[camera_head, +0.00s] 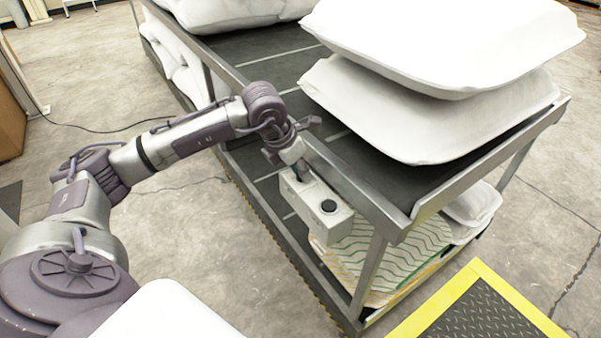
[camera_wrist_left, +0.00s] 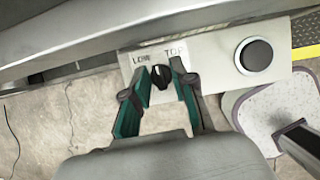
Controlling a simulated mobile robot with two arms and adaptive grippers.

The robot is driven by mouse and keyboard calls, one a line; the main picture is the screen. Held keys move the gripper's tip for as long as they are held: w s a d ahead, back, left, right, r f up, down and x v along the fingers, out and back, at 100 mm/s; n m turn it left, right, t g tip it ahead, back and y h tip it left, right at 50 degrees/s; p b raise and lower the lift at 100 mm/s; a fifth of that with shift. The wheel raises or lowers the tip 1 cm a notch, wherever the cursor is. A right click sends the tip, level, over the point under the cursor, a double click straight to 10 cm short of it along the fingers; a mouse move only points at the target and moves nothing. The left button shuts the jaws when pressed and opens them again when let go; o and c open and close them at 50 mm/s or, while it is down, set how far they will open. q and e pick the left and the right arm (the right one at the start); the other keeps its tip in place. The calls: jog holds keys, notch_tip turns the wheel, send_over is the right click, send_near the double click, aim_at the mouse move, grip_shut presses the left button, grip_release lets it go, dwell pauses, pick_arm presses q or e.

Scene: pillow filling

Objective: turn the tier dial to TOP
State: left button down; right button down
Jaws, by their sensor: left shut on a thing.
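The tier dial (camera_wrist_left: 160,76) is a small black knob on a light grey control box (camera_head: 318,207), which is fixed to the side of the cart. In the left wrist view, the labels LOW and TOP are printed above the dial, with TOP to the right. A light mark on the knob is too small to read with certainty. My left gripper (camera_wrist_left: 159,79) is shut on the dial, with one green-padded finger on each side. In the head view, the left gripper (camera_head: 299,174) is at the box, and the dial is hidden by it. My right gripper is not in view.
A round black button (camera_head: 329,206) sits on the same box, right of the dial. The cart's metal rail (camera_head: 345,180) runs just above. White pillows (camera_head: 430,110) lie on the upper deck. A yellow-edged mat (camera_head: 480,310) lies at lower right.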

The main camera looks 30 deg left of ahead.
pick_arm(q)
jog(key=shift+m+h, duration=0.4)
jog(key=shift+m, duration=0.6)
jog(key=shift+w+a+m+g+h, duration=0.1)
jog(key=shift+m+g+h, duration=0.25)
jog(key=shift+m, duration=0.55)
jog(key=m+g+h, duration=0.1)
jog(key=m, duration=0.2)
jog(key=shift+m, duration=0.3)
jog(key=shift+m+g, duration=0.25)
jog(key=shift+m, duration=0.35)
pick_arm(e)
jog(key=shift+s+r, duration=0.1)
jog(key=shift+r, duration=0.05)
pick_arm(q)
jog(key=c, duration=1)
grip_release()
